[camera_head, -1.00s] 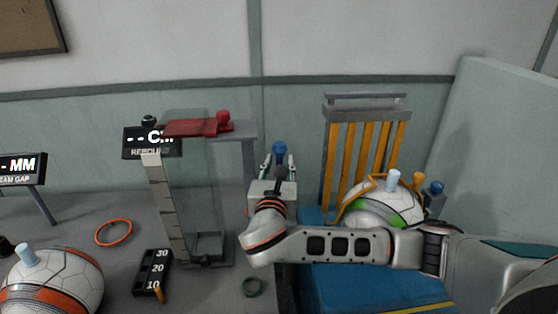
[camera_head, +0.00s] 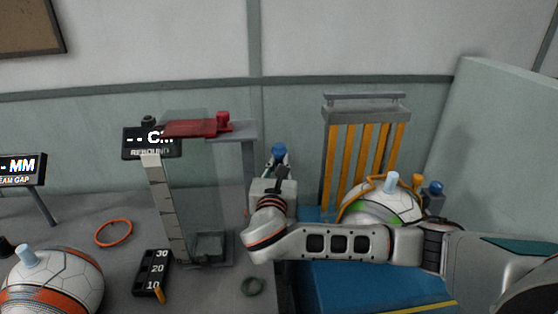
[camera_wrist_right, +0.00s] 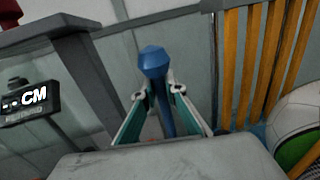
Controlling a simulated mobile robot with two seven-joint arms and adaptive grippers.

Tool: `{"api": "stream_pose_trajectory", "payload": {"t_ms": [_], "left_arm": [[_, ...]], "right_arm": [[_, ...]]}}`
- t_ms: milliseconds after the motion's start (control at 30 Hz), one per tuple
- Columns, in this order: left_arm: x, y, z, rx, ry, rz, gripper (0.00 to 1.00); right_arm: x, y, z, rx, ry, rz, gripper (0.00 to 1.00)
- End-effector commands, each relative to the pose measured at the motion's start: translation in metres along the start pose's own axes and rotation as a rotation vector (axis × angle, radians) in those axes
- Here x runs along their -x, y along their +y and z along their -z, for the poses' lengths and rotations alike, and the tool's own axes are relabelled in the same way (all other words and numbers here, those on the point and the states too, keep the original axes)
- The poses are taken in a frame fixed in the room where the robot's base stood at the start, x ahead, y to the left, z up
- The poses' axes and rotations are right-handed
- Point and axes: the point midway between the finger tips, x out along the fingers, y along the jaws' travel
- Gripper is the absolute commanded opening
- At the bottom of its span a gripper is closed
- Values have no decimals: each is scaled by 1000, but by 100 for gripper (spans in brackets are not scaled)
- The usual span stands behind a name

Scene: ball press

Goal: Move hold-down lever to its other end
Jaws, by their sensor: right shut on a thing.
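The hold-down lever, a blue stem with a faceted blue knob (camera_head: 279,150), stands upright left of the barred orange rack. In the right wrist view the knob (camera_wrist_right: 153,60) shows above the fingertips, with the stem running down between them. My right gripper (camera_head: 278,170) is shut on the stem just below the knob. Its two green-and-grey fingers (camera_wrist_right: 160,95) lie on either side of the stem. The lever's base is hidden behind my gripper and wrist. My left gripper is not in view.
A clear rebound tower (camera_head: 208,200) with a red slide (camera_head: 190,128) stands to the left. A white ball (camera_head: 380,205) sits by the orange-barred rack (camera_head: 365,150) on the right, near another blue knob (camera_head: 435,187). An orange ring (camera_head: 114,233) lies on the bench.

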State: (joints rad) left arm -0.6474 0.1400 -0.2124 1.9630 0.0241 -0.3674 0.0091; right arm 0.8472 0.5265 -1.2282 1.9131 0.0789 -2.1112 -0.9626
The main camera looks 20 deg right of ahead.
Motion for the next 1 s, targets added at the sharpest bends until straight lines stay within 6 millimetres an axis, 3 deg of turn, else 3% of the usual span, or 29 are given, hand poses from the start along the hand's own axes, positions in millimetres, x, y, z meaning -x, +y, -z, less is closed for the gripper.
{"api": "stream_pose_trajectory", "payload": {"t_ms": [233,433,1000], "left_arm": [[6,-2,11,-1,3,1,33],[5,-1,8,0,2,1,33],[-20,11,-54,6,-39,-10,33]], "right_arm": [[23,-4,5,-13,-75,-2,0],[50,-10,14,-34,-179,-5,0],[125,-25,54,-95,-496,-10,0]]}}
